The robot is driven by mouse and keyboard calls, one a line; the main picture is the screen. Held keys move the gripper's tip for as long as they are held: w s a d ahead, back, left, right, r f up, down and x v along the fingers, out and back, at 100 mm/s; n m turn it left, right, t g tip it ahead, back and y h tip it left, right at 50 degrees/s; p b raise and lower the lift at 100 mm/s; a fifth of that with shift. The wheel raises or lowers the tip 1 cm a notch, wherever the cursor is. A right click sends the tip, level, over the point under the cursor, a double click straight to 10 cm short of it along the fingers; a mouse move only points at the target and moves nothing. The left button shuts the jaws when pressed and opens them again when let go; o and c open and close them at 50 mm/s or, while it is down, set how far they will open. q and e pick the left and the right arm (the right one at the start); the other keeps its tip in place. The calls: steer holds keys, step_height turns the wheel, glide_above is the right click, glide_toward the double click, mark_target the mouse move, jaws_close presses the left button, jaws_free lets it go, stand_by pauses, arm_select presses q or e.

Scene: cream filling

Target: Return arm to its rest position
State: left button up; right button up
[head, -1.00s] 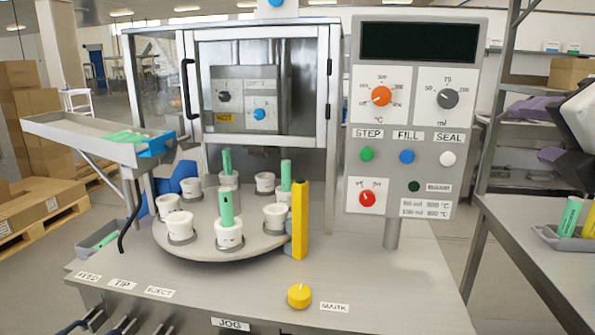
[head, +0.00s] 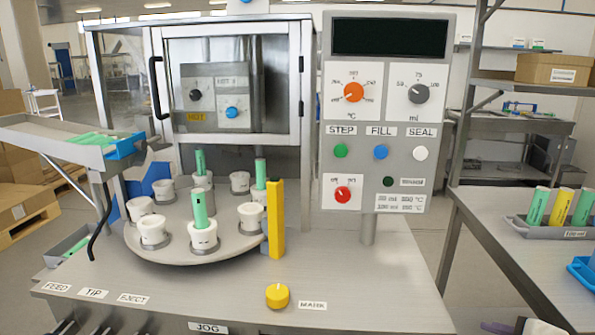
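A small dark purple and white piece (head: 535,326) shows at the bottom right edge, and it looks like part of my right arm. Its gripper fingers are not visible, so whether they are open or shut is hidden. My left arm and gripper are not in the picture. The filling machine's round turntable (head: 190,245) carries several white cups, and some of them hold upright green tubes, such as the front one (head: 204,208).
The control panel (head: 387,110) and a yellow post (head: 276,220) stand over the metal bench. A yellow knob (head: 277,296) sits at the front. A grey tray (head: 545,232) with green and yellow tubes and a blue tray (head: 580,272) are on the right table.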

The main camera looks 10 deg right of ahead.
steer(key=s+a+f+m+g+y, duration=0.3)
steer(key=s+a+f+m+g, duration=0.45)
steer(key=s+a+f, duration=0.9)
steer(key=w+a+f+t+y, duration=0.1)
steer(key=w+a+f+t, duration=0.1)
steer(key=f, duration=0.3)
steer(key=w+a+f+m+t+y, duration=0.1)
steer(key=a+f+t, duration=0.1)
steer(key=f+t, duration=0.2)
step_height(320, 180, down, 2)
steer(key=shift+w+f+t, duration=0.2)
steer(key=shift+w+t, duration=0.15)
steer(key=shift+a, duration=0.1)
stand_by(0.5)
